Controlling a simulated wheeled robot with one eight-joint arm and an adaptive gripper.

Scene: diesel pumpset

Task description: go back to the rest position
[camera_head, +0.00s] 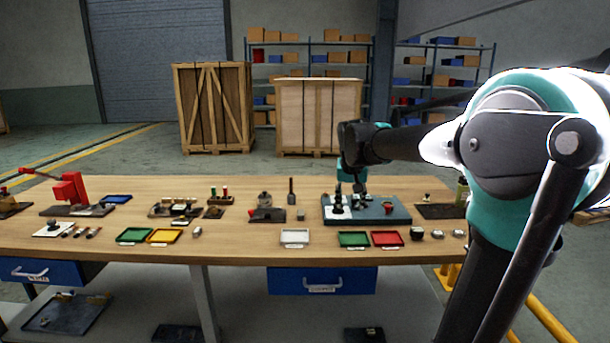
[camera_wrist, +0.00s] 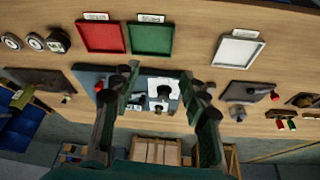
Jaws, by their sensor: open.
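My gripper (camera_head: 350,186) hangs at the end of my arm above a blue-grey plate (camera_head: 388,212) on the workbench. In the wrist view my gripper (camera_wrist: 160,100) is open, its fingers spread apart with nothing between them touching either side. Below and between the fingers, a white sheet or pad (camera_wrist: 172,88) with a small dark part (camera_wrist: 163,93) on it lies on the plate. In the head view the gripper stands close above that white pad (camera_head: 336,211); the exact gap cannot be told.
Green (camera_head: 354,239), red (camera_head: 387,238) and white (camera_head: 295,236) trays sit along the bench's front. A red press (camera_head: 70,188) stands at the left. Wooden crates (camera_head: 318,115) and shelves stand behind the bench. The air above the bench is mostly clear.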

